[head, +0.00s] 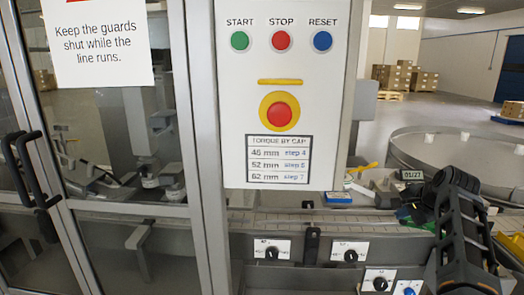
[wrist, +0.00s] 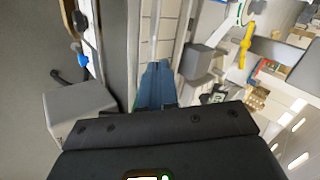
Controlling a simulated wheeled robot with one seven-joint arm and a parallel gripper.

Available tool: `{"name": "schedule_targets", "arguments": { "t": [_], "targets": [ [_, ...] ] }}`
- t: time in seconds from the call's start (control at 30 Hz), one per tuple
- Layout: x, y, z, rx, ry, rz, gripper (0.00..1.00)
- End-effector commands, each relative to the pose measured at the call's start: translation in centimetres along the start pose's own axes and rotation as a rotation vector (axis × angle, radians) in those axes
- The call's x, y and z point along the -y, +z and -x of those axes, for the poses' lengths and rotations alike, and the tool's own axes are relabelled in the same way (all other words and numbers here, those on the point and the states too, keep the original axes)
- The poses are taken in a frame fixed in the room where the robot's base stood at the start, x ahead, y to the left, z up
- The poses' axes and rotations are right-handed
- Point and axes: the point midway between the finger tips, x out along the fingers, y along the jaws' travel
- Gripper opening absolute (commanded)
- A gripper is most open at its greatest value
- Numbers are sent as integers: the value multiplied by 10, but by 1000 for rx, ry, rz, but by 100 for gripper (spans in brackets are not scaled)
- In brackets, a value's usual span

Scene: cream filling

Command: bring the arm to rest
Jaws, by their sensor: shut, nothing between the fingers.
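My gripper (wrist: 157,72) shows in the wrist view as blue-grey fingers held together beyond its dark body, with nothing between them. It points over the conveyor and a pale strip of the line. In the head view my black arm stands at the lower right, in front of the conveyor's right end. The fingers cannot be made out clearly there.
A white control panel (head: 240,110) carries green, red and blue buttons and a red emergency stop (head: 281,112) on yellow. The conveyor (head: 270,222) runs below it, above several knobs. Glass guard doors (head: 100,130) stand left. A round grey table (head: 470,150) stands right, behind my arm.

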Motion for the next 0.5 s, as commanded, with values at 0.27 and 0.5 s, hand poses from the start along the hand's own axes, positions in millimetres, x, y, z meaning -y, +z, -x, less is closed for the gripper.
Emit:
{"name": "schedule_targets", "arguments": {
  "t": [0.27, 0.5],
  "targets": [
    [-88, 9, -24, -111, 18, 119, 0],
    [-189, 33, -28, -233, 25, 308, 0]
  ]
}}
